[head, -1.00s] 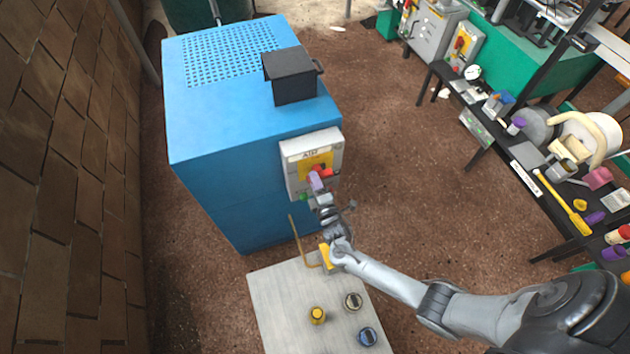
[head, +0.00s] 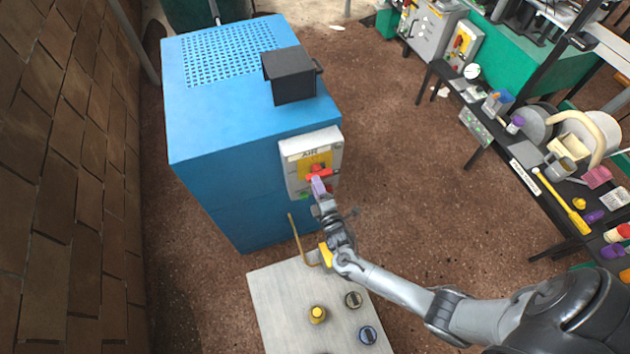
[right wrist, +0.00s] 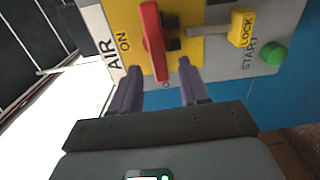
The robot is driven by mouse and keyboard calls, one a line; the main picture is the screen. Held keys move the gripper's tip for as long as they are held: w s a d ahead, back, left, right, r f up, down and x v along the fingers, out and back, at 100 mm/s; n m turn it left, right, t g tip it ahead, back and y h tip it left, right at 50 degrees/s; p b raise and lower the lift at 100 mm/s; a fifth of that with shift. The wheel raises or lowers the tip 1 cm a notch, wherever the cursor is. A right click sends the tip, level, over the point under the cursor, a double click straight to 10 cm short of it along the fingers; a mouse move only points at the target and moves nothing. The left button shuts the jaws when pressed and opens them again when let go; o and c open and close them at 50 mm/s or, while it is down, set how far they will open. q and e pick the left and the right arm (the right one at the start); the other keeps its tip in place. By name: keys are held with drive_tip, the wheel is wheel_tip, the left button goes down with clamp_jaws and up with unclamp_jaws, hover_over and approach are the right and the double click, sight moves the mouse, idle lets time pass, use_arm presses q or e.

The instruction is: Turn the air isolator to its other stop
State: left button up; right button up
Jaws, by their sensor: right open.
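The air isolator (head: 311,160) is a grey box marked AIR with a yellow plate, on the blue cabinet's front right. Its red handle (head: 320,172) lies roughly level across the plate in the head view. In the right wrist view the red handle (right wrist: 152,40) stands upright in the picture, with ON to its left. My right gripper (head: 318,187) is open and empty, just in front of and below the handle. Its two purple fingers (right wrist: 160,88) stand apart near the handle's lower end in the wrist view, not closed on it. My left gripper is out of view.
A yellow LOCK tag (right wrist: 242,28) and green START button (right wrist: 273,53) sit beside the handle. The blue cabinet (head: 225,120) carries a black box (head: 290,78). A pale table (head: 280,305) with knobs and a bent rod stands below. Shelves of items stand at right.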

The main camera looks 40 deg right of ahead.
drive_tip(key=v, duration=0.8)
drive_tip(key=shift+s, duration=0.1)
